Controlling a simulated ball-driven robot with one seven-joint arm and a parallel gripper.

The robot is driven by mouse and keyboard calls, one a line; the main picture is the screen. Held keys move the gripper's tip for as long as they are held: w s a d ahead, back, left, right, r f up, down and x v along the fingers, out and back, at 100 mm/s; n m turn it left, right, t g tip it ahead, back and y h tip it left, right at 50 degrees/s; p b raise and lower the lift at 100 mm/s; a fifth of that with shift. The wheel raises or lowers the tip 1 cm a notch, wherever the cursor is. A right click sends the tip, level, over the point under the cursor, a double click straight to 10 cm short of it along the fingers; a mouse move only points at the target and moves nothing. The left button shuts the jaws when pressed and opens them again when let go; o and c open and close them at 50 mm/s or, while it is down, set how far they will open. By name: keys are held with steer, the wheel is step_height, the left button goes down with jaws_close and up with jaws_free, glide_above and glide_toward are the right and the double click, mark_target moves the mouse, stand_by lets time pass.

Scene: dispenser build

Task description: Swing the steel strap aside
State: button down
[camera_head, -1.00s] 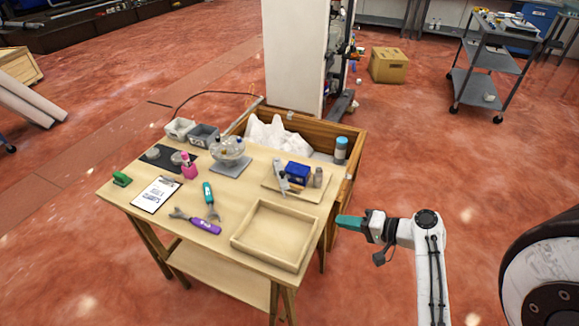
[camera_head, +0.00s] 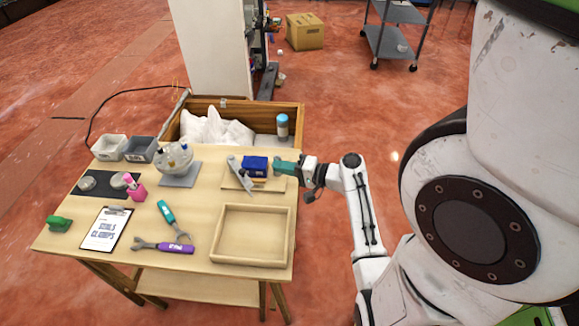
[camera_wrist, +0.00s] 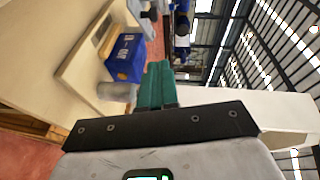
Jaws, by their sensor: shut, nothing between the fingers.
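The steel strap (camera_head: 241,175) is a long grey piece lying slantwise on a pale wooden board (camera_head: 238,185), at the left of a blue box (camera_head: 255,166). My gripper (camera_head: 279,168), with green fingers, is just right of the blue box, apart from the strap, with the box between them. The fingers are shut together and empty. In the wrist view the fingers (camera_wrist: 155,85) point toward the bench, beside the blue box (camera_wrist: 126,57) and a short grey cylinder (camera_wrist: 118,92). The strap cannot be made out surely there.
An empty wooden tray (camera_head: 250,235) lies in front of the board. A purple-handled tool (camera_head: 175,248), a teal-handled tool (camera_head: 166,211) and a clipboard (camera_head: 105,228) lie to the left. A blue bottle (camera_head: 282,127) stands in the box behind the bench.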

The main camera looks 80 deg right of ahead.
mark_target(244, 183)
steer(key=p+x, duration=0.1)
steer(key=x, duration=0.4)
steer(key=shift+a, duration=0.15)
steer(key=shift+w+a+f+p, duration=0.15)
steer(key=shift+w+a+p, duration=0.2)
steer(key=shift+w+a, duration=0.45)
steer(key=shift+w+a+f, duration=0.2)
steer(key=shift+w+f, duration=0.05)
steer(key=shift+w, duration=0.4)
steer(key=w+a, duration=0.2)
steer(key=a, duration=0.1)
steer(key=shift+w+f+b, duration=0.1)
steer(key=shift+w+b, duration=0.15)
steer(key=shift+b, duration=0.05)
steer(key=shift+w+a, duration=0.2)
steer(key=shift+w, duration=0.1)
